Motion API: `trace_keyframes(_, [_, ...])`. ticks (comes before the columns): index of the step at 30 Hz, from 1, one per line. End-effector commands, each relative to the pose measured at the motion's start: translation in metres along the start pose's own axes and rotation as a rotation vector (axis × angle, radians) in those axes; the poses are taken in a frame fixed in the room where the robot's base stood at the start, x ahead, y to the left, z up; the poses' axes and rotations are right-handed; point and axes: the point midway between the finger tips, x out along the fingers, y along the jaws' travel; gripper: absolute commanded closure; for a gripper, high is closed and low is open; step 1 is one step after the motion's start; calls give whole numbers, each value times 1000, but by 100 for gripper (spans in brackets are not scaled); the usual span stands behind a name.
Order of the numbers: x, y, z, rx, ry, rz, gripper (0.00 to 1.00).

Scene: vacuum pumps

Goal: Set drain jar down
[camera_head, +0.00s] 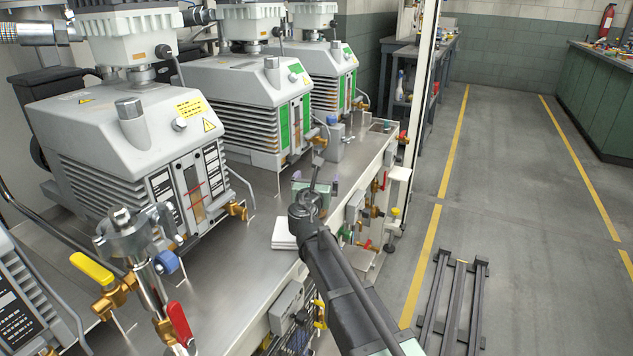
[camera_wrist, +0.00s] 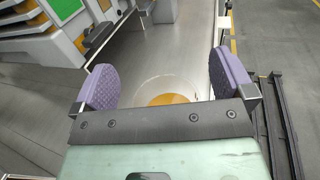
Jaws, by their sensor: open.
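My gripper (camera_wrist: 165,85) is open, with its two purple pads wide apart. In the wrist view, a clear round outline with an amber disc (camera_wrist: 170,99) shows between the pads, low in the gap. It looks like the drain jar with oil in it, partly hidden by my gripper's dark front bar. It appears to be over the steel bench top (camera_wrist: 190,40); I cannot tell whether it touches the bench or the pads. In the head view, my gripper (camera_head: 316,182) is above the bench near its right edge, and I cannot make out the jar there.
White vacuum pumps (camera_head: 130,125) stand in a row along the bench. A white stack of cloths or pads (camera_head: 284,234) lies left of my arm. Valves with yellow (camera_head: 92,268) and red (camera_head: 181,322) handles stick up at the front left. The floor aisle right of the bench holds a dark rack (camera_head: 455,300).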

Motion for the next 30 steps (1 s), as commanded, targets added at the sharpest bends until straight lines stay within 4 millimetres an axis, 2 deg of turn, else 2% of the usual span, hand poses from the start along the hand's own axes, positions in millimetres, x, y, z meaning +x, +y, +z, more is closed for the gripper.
trace_keyframes(1, [0, 0, 22, 0, 0, 0, 0])
trace_keyframes(8, [0, 0, 79, 0, 0, 0, 0])
trace_keyframes(12, [0, 0, 119, 0, 0, 0, 0])
trace_keyframes(16, [0, 0, 148, 0, 0, 0, 0])
trace_keyframes(20, [0, 0, 160, 0, 0, 0, 0])
trace_keyframes(30, [0, 0, 157, 0, 0, 0, 0])
